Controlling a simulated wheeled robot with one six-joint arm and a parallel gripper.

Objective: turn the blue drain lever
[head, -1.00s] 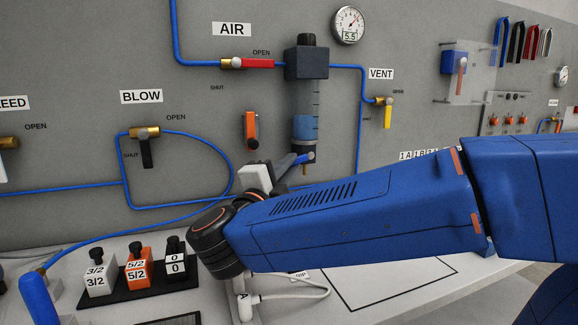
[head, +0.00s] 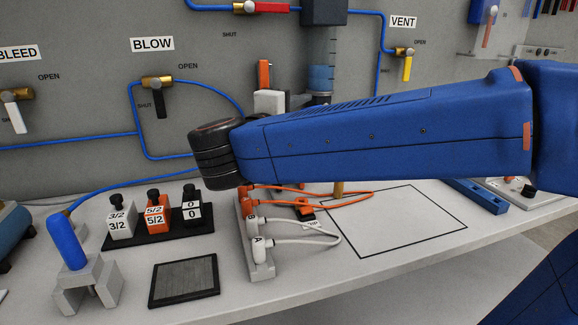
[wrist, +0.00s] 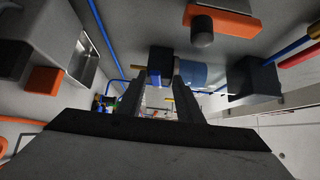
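In the head view, the clear bowl with blue liquid (head: 321,77) hangs on the grey panel, with a dark cap (head: 318,98) at its lower end. The blue drain lever below it is hidden behind my arm. The wrist view shows the bowl's blue part (wrist: 192,73) and dark cap (wrist: 160,60) lying sideways, just beyond the fingers.
An orange lever (head: 264,74) is on the panel left of the bowl. The BLOW valve (head: 157,84) and yellow VENT lever (head: 407,68) flank it. Below stand labelled blocks (head: 158,213) and a strip with cables (head: 257,250). The outlined bench area (head: 410,225) is mostly clear.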

